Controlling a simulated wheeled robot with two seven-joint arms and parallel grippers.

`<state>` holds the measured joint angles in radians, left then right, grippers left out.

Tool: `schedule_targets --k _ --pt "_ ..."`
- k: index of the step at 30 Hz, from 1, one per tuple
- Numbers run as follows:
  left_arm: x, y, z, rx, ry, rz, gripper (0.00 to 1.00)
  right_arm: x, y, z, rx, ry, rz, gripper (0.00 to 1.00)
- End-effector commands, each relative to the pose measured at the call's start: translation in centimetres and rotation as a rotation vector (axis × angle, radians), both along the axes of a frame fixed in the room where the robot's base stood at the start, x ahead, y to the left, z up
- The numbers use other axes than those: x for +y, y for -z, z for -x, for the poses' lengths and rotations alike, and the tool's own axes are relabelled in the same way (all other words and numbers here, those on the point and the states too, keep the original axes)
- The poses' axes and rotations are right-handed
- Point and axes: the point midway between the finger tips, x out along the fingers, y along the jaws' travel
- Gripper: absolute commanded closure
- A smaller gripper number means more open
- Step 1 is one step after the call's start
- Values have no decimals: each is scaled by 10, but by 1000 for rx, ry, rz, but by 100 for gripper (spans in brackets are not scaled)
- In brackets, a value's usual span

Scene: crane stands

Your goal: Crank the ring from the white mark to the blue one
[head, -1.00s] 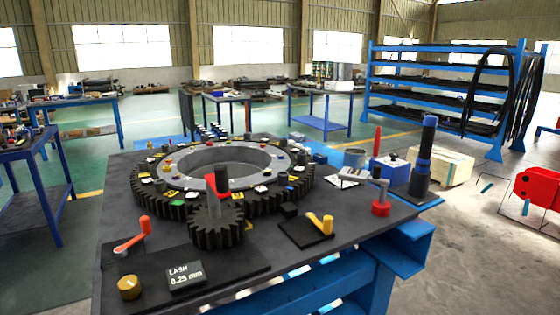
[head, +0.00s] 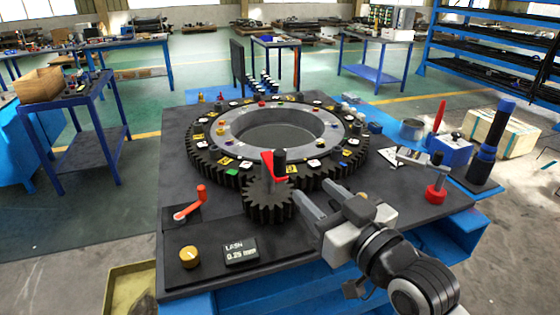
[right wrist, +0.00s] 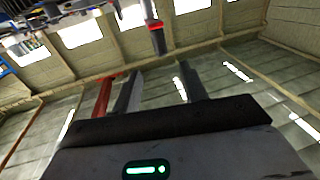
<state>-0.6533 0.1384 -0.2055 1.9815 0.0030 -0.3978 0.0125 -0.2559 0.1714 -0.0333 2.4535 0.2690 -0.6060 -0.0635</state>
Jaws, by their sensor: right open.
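The large dark toothed ring (head: 205,160) lies flat on the table, with a pale inner flange and several coloured pieces around its top. A small gear (head: 266,207) meshes with the ring's near side. My right gripper (head: 315,190) is open and empty, just right of the small gear, apart from the crank. Its fingers show in the right wrist view (right wrist: 158,82). My left gripper is out of view.
On the table's near left are an orange-red lever (head: 190,204), a yellow knob (head: 189,256) and a "LASH 0.25 mm" display (head: 240,253). At the right stand a red-based crank post (head: 436,190), a blue box (head: 452,151) and a dark blue-banded column (head: 490,145).

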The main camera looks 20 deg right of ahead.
Motion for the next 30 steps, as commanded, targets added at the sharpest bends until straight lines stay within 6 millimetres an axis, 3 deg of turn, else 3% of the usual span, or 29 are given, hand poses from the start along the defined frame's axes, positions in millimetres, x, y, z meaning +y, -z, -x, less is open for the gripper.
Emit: schedule_targets --k 9,15,21,30 --pt "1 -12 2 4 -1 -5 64 17 -3 -71 2 0 -1 57" --pt "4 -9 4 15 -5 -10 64 25 -1 -105 4 0 0 57" --pt "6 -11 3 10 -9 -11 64 29 0 -121 4 0 0 57" --pt "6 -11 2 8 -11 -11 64 30 1 -124 4 0 1 57"
